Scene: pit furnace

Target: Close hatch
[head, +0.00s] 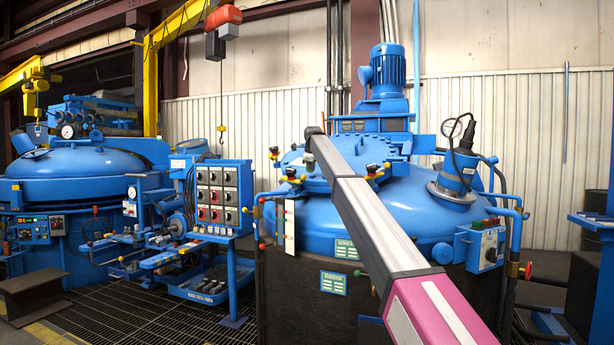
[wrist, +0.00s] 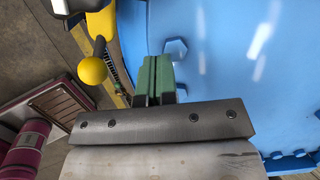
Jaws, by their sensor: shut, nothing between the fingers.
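The large blue domed furnace (head: 300,217) stands in the middle of the head view, with a bolted round flange on top. I cannot tell which part is the hatch, or whether it stands open or shut. My arm reaches up over the dome, and its far end hides my gripper in the head view. In the wrist view my gripper (wrist: 159,64) shows green fingers pressed together, empty. They are close to a smooth blue surface (wrist: 225,55) with hexagonal bolt heads. A yellow ball knob (wrist: 92,70) on a dark rod is left of the fingers, apart from them.
A motor (head: 388,68) stands on top of the furnace, and a blue cylinder with a gauge (head: 456,172) at its right. A control panel (head: 217,195) stands to the left. A second blue furnace (head: 75,172) is at far left. A hoist hook (head: 222,136) hangs behind.

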